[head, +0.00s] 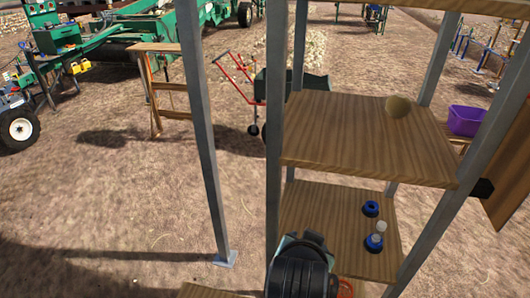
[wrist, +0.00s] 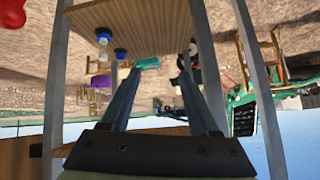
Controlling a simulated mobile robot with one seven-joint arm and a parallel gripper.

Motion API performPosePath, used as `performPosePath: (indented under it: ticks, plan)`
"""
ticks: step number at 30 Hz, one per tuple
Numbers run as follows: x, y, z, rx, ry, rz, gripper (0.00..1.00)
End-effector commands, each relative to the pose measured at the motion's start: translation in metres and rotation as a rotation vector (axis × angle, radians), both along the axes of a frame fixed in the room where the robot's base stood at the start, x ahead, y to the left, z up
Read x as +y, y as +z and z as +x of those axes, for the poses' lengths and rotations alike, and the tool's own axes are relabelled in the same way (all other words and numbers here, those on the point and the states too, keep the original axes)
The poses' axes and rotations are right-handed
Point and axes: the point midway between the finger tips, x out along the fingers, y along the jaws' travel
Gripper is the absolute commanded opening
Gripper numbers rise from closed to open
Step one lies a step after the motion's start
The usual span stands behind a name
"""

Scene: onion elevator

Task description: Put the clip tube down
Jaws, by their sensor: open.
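A small pale, clear-looking tube (head: 379,229), which looks like the clip tube, stands upright at a blue round base (head: 373,244) on the lower wooden shelf (head: 325,215). A second blue round piece (head: 371,208) lies just behind it. In the wrist view, which is upside down, the tube (wrist: 103,38) shows at upper left, outside my fingers. My gripper (wrist: 160,72) is open, with nothing seen held between its two dark fingers. In the head view my dark wrist is at the shelf's front left, left of the tube and apart from it; the fingertips are hidden there.
Grey metal posts (head: 205,130) stand around the shelves. A purple bin (head: 466,120) stands at right. The lower shelf's left part looks bare.

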Motion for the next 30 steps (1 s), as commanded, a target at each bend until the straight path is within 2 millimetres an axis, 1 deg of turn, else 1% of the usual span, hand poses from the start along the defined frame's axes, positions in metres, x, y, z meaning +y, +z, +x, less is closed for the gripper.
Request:
performPosePath:
  ticks: [1,2,3,5,6,8,9,11,12,13,15,18,19,22,30]
  plan:
    - [0.006,0.05,0.019,-0.151,0.041,-0.037,0.61]
    - [0.011,0.08,0.028,-0.241,0.068,-0.063,0.61]
    - [0.017,0.12,0.035,-0.36,0.1,-0.098,0.61]
    - [0.027,0.181,0.039,-0.535,0.14,-0.154,0.61]
    - [0.035,0.222,0.037,-0.651,0.164,-0.193,0.61]
    - [0.046,0.281,0.026,-0.822,0.192,-0.253,0.61]
    - [0.053,0.317,0.014,-0.931,0.209,-0.29,0.61]
    - [0.063,0.364,-0.007,-1.08,0.224,-0.346,0.61]
    - [0.069,0.391,-0.023,-1.169,0.232,-0.377,0.61]
    - [0.074,0.409,-0.035,-1.231,0.236,-0.4,0.61]
    - [0.082,0.441,-0.061,-1.349,0.241,-0.444,0.61]
    - [0.09,0.467,-0.087,-1.46,0.243,-0.484,0.61]
    - [0.091,0.472,-0.092,-1.479,0.244,-0.491,0.61]
    - [0.094,0.479,-0.101,-1.513,0.243,-0.505,0.61]
    - [0.094,0.479,-0.1,-1.511,0.243,-0.503,0.61]
